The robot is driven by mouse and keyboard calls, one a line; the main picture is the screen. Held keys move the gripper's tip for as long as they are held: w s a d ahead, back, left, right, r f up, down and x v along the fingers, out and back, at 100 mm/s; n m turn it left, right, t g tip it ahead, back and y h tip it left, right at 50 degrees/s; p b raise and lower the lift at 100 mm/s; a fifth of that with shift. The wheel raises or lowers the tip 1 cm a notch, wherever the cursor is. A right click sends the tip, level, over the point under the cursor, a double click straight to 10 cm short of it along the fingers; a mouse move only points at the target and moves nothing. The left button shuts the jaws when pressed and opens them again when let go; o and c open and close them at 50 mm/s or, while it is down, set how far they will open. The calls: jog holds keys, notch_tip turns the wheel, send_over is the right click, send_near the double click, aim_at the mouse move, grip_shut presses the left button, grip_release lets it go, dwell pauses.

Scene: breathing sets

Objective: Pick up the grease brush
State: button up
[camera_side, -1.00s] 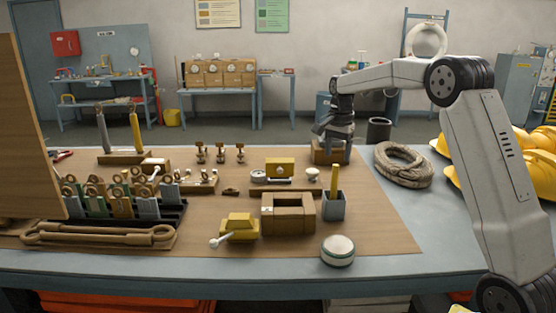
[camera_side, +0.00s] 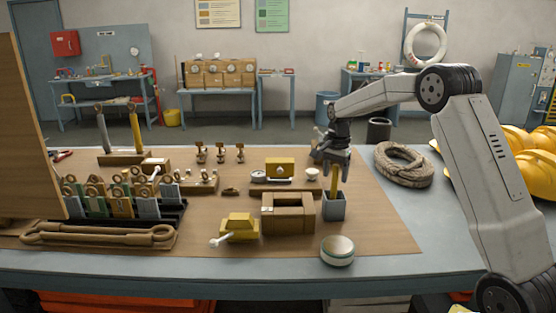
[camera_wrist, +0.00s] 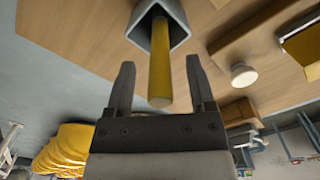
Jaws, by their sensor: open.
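The grease brush shows as a yellow handle (camera_side: 334,181) standing upright in a small grey square cup (camera_side: 334,206) on the right part of the wooden board. Its lower end is hidden inside the cup. My gripper (camera_side: 335,172) is directly above the cup, pointing down, with its fingers around the top of the handle in the side view. In the wrist view my open gripper (camera_wrist: 160,85) has the yellow handle (camera_wrist: 160,65) between its fingers, with a gap on each side. The grey cup (camera_wrist: 174,40) lies beyond the fingertips.
A brown wooden block (camera_side: 288,215) stands just left of the cup. A round white-and-green tin (camera_side: 337,250) is in front. A coil of rope (camera_side: 404,164) lies to the right. A yellow box (camera_side: 280,168) stands behind the block. The board between cup and rope is clear.

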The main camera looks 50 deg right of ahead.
jog(key=shift+f, duration=0.55)
jog(key=shift+c, duration=0.2)
grip_shut()
